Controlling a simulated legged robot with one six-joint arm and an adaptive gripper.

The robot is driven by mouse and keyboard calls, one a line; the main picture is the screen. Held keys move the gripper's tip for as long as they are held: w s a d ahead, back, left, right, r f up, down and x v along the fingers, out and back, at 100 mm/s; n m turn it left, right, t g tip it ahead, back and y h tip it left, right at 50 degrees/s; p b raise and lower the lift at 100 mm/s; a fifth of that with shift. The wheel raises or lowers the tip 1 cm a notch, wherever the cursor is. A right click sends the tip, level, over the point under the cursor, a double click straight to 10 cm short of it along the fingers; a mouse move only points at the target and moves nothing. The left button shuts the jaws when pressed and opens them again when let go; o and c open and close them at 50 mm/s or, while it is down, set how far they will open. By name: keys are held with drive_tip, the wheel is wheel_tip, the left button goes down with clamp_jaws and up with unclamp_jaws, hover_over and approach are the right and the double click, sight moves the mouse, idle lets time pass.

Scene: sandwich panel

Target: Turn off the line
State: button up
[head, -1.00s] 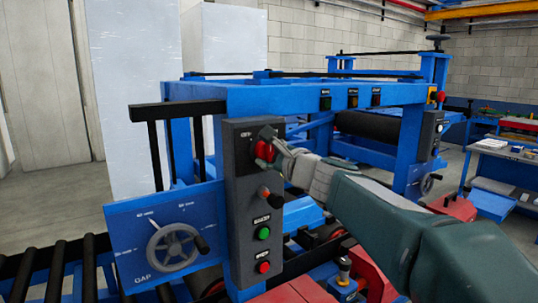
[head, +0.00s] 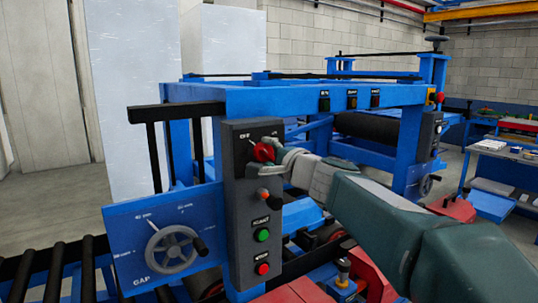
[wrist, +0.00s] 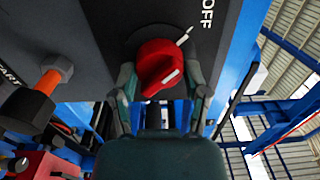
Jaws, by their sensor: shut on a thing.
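The red rotary knob (head: 263,152) sits near the top of the dark grey control panel (head: 240,190), right of a label reading OFF. In the wrist view the red knob (wrist: 155,62) lies between the two fingers. A white tick beside it points towards the OFF label (wrist: 207,15), and a short white line shows on the knob. My gripper (head: 276,153) reaches in from the right and is shut on the knob; it also shows in the wrist view (wrist: 161,82). The fingers partly hide the knob's sides.
Below the knob are an orange-tipped switch (head: 263,194), a green button (head: 262,235) and a red button (head: 262,269). A GAP handwheel (head: 172,250) is at the left above black rollers (head: 55,270). Blue machine frame (head: 290,97) stands behind.

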drive_tip(key=shift+a+f, duration=0.1)
drive_tip(key=shift+f, duration=0.15)
idle(0.3)
drive_tip(key=o, duration=1.1)
drive_tip(key=shift+o, duration=0.3)
drive_tip(key=shift+a, duration=0.1)
drive_tip(key=shift+r, duration=0.1)
drive_tip(key=shift+s+d, duration=0.2)
drive_tip(key=v, duration=1.1)
drive_tip(key=shift+s, duration=0.2)
drive_tip(key=shift+n, duration=0.3)
